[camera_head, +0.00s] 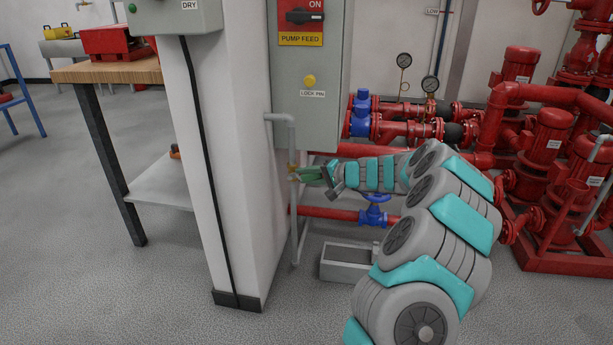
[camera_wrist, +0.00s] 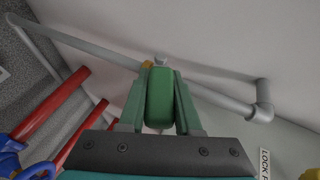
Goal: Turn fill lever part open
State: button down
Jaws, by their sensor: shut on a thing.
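The green fill lever (camera_wrist: 160,97) lies between the two fingers of my gripper (camera_wrist: 159,82) in the wrist view. The fingers are shut on it from both sides. In the head view the lever (camera_head: 307,174) sticks out to the right from a thin grey vertical pipe (camera_head: 292,222), at a clear angle to it. My gripper (camera_head: 326,177) reaches it from the right. A small brass-coloured valve body (camera_wrist: 147,65) shows behind the lever. The fingers partly hide the lever, and its exact angle is hard to read.
A white pillar (camera_head: 222,160) stands left of the pipe. The grey pump-feed cabinet (camera_head: 312,110) is above my gripper. A red pipe with a blue handwheel valve (camera_head: 373,211) and a grey trough (camera_head: 345,264) lie below. Red pumps (camera_head: 548,140) stand at right.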

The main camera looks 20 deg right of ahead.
aim_at(320, 175)
jog(key=c, duration=0.6)
grip_release()
jog(key=v, duration=0.7)
jog(key=shift+s+d, duration=0.15)
jog(key=shift+s, duration=0.05)
jog(key=shift+s+r, duration=0.1)
